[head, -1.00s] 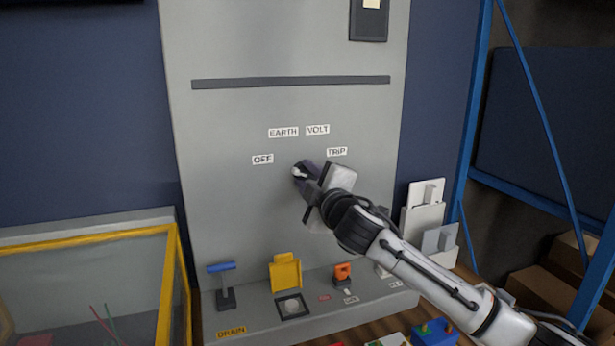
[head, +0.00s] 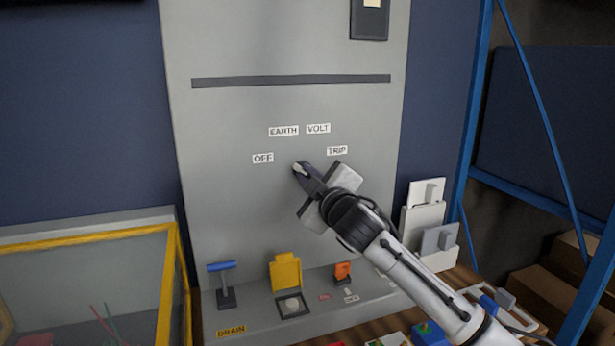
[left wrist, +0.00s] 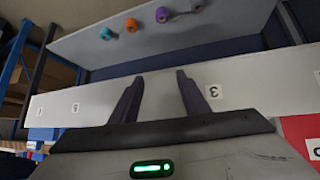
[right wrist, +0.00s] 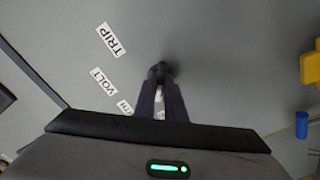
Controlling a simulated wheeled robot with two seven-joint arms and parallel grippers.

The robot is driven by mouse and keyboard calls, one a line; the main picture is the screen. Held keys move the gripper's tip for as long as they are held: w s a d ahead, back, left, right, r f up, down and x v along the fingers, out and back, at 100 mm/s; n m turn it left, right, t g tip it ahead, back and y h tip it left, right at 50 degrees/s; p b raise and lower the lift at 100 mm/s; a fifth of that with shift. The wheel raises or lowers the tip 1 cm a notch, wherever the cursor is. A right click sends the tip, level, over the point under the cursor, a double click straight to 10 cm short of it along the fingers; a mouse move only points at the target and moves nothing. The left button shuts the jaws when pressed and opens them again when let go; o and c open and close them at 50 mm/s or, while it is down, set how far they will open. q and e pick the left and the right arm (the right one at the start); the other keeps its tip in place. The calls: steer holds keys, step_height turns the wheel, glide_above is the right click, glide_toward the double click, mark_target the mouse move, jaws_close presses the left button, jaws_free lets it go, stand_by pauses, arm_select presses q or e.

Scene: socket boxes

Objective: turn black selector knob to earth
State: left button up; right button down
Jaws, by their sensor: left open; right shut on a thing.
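The black selector knob (head: 297,169) sits on the upright grey panel, mostly covered by my right gripper. A pale strip shows at it, but I cannot tell which label it points to. The EARTH label (head: 283,131) is above it and slightly left, with VOLT (head: 318,128) above right, OFF (head: 263,158) at left and TRIP (head: 337,150) at right. My right gripper (head: 304,172) is shut on the knob; in the right wrist view its dark fingers (right wrist: 160,85) come together there. My left gripper (left wrist: 158,92) is open and empty, seen only in the left wrist view.
Below on the panel's ledge stand a blue-handled lever (head: 222,268), a yellow flip cover (head: 285,271) and an orange knob (head: 342,270). A yellow-framed clear case (head: 90,238) is at left, a blue rack post (head: 470,130) at right. The panel around the labels is clear.

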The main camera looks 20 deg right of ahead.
steer(key=m, duration=0.5)
steer(key=shift+f+m, duration=0.1)
steer(key=shift+m, duration=0.2)
stand_by(0.4)
steer(key=c, duration=1.8)
jaws_free()
steer(key=shift+s, duration=0.1)
steer(key=s+b, duration=0.1)
steer(key=s, duration=0.9)
steer(key=shift+d, duration=0.2)
